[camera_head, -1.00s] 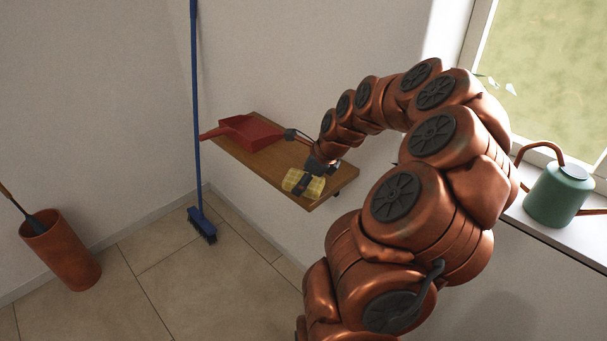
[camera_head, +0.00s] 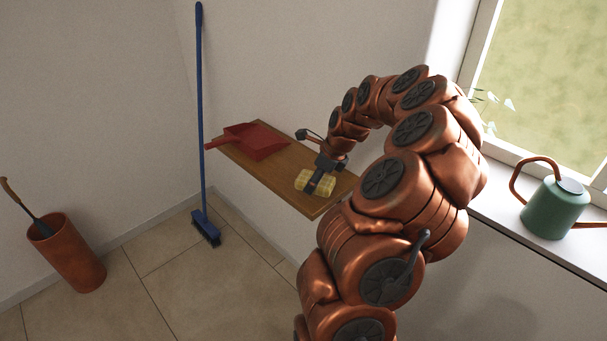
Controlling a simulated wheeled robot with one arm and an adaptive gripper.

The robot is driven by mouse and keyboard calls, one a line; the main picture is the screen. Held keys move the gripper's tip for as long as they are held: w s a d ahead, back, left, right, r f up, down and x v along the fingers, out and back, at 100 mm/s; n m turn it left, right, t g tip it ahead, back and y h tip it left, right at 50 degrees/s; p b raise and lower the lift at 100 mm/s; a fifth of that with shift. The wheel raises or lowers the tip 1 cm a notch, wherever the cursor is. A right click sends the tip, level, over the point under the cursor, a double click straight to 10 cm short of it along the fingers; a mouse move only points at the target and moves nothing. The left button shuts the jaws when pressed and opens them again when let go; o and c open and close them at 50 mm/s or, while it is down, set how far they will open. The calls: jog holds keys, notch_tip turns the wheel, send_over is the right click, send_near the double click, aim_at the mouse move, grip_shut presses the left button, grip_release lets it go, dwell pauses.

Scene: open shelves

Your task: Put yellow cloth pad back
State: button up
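The yellow cloth pad (camera_head: 302,180) is at the near right part of the wooden wall shelf (camera_head: 270,172). It looks checked or striped in pale yellow. My gripper (camera_head: 317,184) is at the pad, with a dark finger lying across its middle and yellow showing on both sides. The far finger is hidden behind the pad, so I cannot see whether the fingers press on it. I cannot tell whether the pad rests on the shelf or is slightly above it.
A red dustpan (camera_head: 256,141) lies on the shelf's far left end. A blue broom (camera_head: 202,130) leans at the corner. A terracotta pot (camera_head: 70,255) stands on the floor at left. A green watering can (camera_head: 554,208) stands on the right windowsill. The shelf between dustpan and pad is clear.

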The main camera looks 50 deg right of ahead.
aim_at(304, 177)
jog(key=shift+w+d+f+p, duration=0.1)
jog(key=shift+w+d+p, duration=0.25)
jog(key=shift+w, duration=0.7)
jog(key=shift+w+d+f+p, duration=0.15)
jog(key=shift+w+d+p, duration=0.2)
jog(key=shift+w, duration=0.75)
jog(key=shift+w+d+f+p, duration=0.1)
jog(key=shift+w+d+p, duration=0.25)
jog(key=shift+w, duration=0.7)
jog(key=shift+f+p, duration=0.7)
jog(key=shift+f, duration=1)
jog(key=shift+f, duration=0.1)
jog(key=o, duration=1)
